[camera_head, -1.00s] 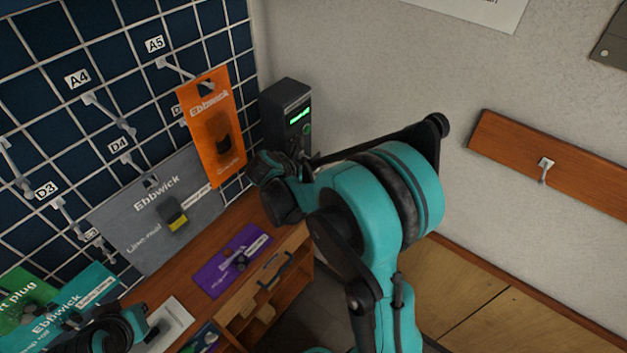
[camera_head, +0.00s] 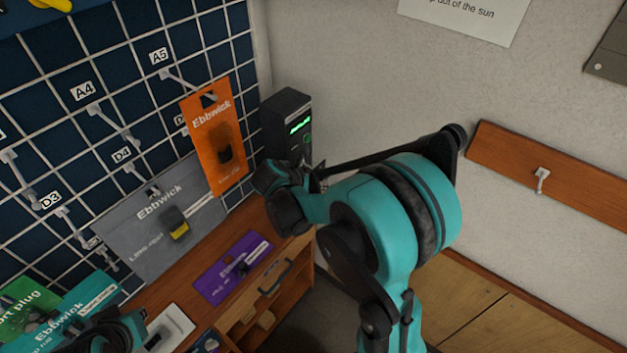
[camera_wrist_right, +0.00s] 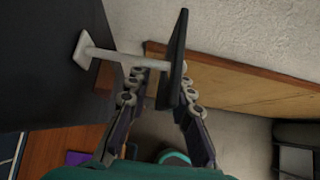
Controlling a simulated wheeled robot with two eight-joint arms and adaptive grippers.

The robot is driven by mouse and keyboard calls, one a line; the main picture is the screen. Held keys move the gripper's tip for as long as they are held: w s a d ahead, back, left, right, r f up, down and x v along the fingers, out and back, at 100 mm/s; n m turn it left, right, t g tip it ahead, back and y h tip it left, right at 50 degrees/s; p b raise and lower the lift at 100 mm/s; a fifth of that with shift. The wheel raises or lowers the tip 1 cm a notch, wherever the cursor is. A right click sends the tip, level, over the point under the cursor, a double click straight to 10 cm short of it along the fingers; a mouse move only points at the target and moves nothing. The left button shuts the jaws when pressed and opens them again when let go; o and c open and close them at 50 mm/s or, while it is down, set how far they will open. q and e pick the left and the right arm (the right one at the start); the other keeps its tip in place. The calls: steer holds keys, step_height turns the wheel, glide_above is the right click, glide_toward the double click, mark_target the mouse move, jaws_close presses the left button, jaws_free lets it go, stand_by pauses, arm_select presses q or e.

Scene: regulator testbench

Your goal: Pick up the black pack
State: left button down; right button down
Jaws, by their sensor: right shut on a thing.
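The black pack (camera_wrist_right: 173,62) shows in the right wrist view as a thin dark panel, seen nearly edge-on. My right gripper (camera_wrist_right: 160,84) is shut on it, with one finger on each side. A pale peg (camera_wrist_right: 113,57) on a dark surface at the left reaches to the pack; whether the pack still hangs on it is unclear. In the head view my right wrist is beside the black box with a green display (camera_head: 287,122), and the pack cannot be made out. Part of my left arm's end (camera_head: 108,332) shows at the lower left; its fingers are unclear.
An orange pack (camera_head: 214,140) and a grey pack (camera_head: 150,225) hang on the grid wall at the left. A purple pack (camera_head: 233,267) lies on the wooden bench. A wooden rail with a hook (camera_head: 540,175) is on the right wall.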

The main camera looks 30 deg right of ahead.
steer(key=s+d+p, duration=0.2)
steer(key=s+d, duration=0.2)
steer(key=s, duration=1.1)
steer(key=shift+s+d, duration=0.2)
steer(key=shift+s, duration=0.1)
